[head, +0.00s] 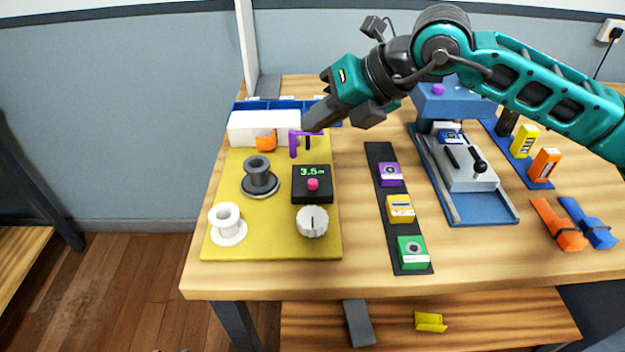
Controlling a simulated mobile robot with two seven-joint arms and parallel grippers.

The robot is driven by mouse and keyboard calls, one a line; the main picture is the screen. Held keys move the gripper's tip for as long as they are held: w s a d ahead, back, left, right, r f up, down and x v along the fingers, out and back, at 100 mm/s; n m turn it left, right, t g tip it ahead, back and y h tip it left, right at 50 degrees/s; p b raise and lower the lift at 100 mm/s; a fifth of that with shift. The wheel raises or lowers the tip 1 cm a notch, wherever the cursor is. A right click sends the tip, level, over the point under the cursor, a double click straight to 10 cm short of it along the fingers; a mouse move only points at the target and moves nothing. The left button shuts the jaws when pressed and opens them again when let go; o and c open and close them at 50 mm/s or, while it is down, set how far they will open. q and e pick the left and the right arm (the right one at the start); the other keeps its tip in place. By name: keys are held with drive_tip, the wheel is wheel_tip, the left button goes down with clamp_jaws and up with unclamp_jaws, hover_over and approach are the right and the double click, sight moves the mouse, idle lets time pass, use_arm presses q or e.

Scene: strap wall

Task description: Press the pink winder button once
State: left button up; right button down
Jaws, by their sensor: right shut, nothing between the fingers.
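The pink winder button (312,184) sits on a black box whose display (312,171) reads "3.5m" in green. The box stands on a yellow board (270,245) at the left of the table. My right gripper (308,126) is shut and empty. In the picture its fingertips are above the box, near a purple bracket (294,145), and apart from the button. I cannot tell exactly how high the fingertips are. My left gripper is not in view.
The board also carries a grey spool (259,174), a white spool (228,222), a white knob (312,221) and a white box (250,127). A black strip (388,218) with coloured blocks lies to the right. A blue press (456,103) stands farther right. Bare wood lies between board and strip.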

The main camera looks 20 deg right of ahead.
drive_tip(key=b, duration=0.5)
hover_over(313, 184)
drive_tip(key=d, duration=0.1)
wheel_tip(313, 184, down, 8)
drive_tip(key=shift+r, duration=0.1)
drive_tip(key=shift+f, duration=0.25)
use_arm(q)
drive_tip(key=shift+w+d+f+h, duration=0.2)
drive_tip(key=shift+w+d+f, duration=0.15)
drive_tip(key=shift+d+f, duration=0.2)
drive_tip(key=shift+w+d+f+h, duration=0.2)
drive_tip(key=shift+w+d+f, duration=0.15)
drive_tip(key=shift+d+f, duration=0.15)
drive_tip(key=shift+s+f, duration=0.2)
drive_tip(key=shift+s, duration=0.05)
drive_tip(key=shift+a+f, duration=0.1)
use_arm(e)
drive_tip(key=shift+f, duration=0.1)
drive_tip(key=shift+f+b, duration=0.4)
drive_tip(key=shift+b, duration=0.35)
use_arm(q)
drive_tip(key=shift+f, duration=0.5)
